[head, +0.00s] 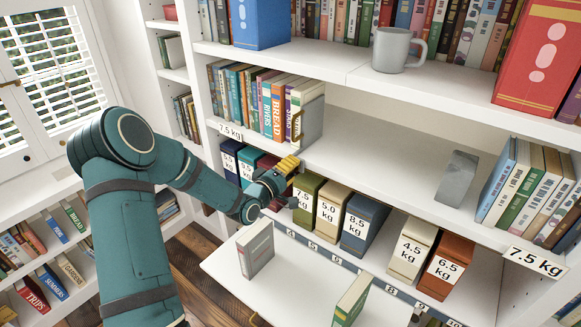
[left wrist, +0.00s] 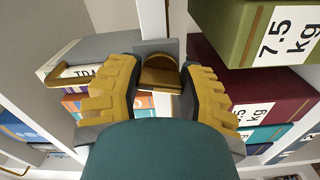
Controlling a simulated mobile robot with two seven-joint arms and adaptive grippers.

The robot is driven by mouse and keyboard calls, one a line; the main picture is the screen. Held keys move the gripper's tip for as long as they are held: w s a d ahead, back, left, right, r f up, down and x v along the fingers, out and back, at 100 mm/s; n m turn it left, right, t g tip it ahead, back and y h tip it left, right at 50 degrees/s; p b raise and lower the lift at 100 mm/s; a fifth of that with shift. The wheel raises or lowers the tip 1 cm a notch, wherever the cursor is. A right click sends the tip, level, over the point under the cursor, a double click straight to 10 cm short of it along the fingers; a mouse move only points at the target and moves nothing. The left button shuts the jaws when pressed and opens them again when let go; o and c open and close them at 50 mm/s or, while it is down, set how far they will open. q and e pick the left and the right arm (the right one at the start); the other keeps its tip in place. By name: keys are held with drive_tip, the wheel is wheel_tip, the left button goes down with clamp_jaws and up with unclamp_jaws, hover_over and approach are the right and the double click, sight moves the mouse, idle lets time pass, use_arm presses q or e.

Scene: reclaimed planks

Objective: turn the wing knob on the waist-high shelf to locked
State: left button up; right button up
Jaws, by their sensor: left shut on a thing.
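My left gripper (head: 284,172), with yellow ribbed fingers, reaches to the shelf front beside the row of weight-labelled boxes. In the left wrist view my left gripper (left wrist: 160,85) has a finger on each side of a small brown-bronze piece, the wing knob (left wrist: 160,76), and is shut on it. A grey plate (left wrist: 169,47) shows behind the knob. In the head view the fingers hide the knob. No lock marking is readable, so its turned position cannot be told. My right gripper is not in view.
The olive 7.5 kg box (head: 306,199) and a dark red box (left wrist: 240,85) stand close to the gripper. A brass handle (left wrist: 70,76) shows at left in the wrist view. A grey book (head: 256,249) stands on the white surface (head: 300,270) below.

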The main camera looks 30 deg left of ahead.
use_arm(q)
drive_tip(key=shift+n+p, duration=0.4)
drive_tip(key=shift+n, duration=0.9)
drive_tip(key=o, duration=1.2)
drive_tip(key=s, duration=0.8)
drive_tip(key=s+a, duration=0.1)
drive_tip(key=s, duration=0.3)
